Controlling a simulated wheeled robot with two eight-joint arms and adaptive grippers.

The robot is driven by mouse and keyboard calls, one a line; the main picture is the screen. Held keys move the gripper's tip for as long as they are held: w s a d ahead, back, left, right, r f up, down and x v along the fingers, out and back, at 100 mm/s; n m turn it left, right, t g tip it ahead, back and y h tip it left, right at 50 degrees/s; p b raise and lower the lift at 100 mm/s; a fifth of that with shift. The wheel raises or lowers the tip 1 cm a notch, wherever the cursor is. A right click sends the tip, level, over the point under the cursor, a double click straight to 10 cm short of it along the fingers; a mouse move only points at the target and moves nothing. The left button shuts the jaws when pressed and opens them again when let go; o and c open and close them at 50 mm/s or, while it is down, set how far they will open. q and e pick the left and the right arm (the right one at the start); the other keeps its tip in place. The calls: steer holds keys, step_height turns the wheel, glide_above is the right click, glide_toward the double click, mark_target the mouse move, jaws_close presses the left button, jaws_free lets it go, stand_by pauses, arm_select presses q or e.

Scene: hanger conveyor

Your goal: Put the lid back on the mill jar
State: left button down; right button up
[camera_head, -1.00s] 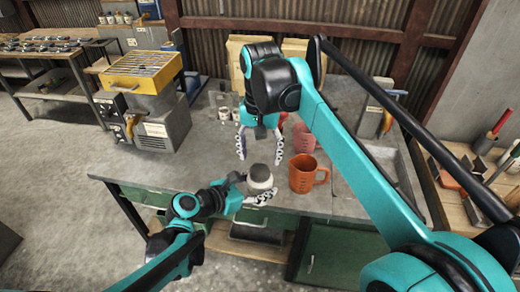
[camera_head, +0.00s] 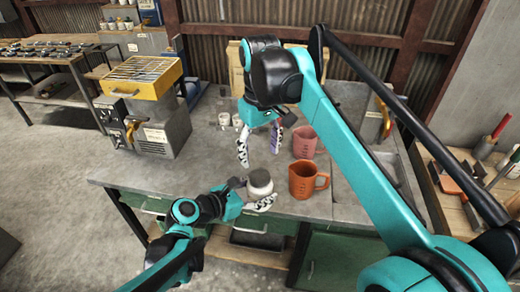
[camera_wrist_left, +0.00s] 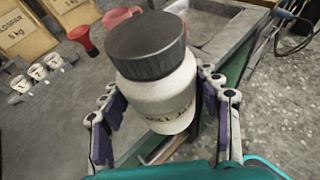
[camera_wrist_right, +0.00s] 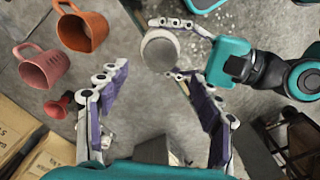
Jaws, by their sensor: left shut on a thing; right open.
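The mill jar (camera_wrist_left: 160,100) is a white jar with lettering and a wide dark grey cap, which looks like the lid (camera_wrist_left: 147,42), seated on its top. My left gripper (camera_head: 254,195) is shut around the jar's body near the front edge of the worktop; the jar (camera_head: 260,184) stands roughly upright. I cannot tell whether its base touches the worktop. My right gripper (camera_head: 259,162) is open and empty, pointing down just behind and above the jar. In the right wrist view the jar's round grey top (camera_wrist_right: 160,50) lies beyond the open fingers (camera_wrist_right: 165,100).
An orange mug (camera_head: 307,180) stands close right of the jar, with a pink mug (camera_head: 305,142) behind it. Small white cups (camera_head: 224,118) and cardboard packs (camera_wrist_left: 22,30) stand farther back. A yellow-topped machine (camera_head: 145,77) is at the left. The worktop left of the jar is clear.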

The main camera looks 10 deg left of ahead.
mark_target(260, 175)
step_height(260, 175, down, 8)
steer(key=shift+r, duration=0.2)
stand_by(0.3)
steer(key=c, duration=1.2)
steer(key=o, duration=1.4)
steer(key=shift+c, duration=0.2)
step_height(260, 175, up, 12)
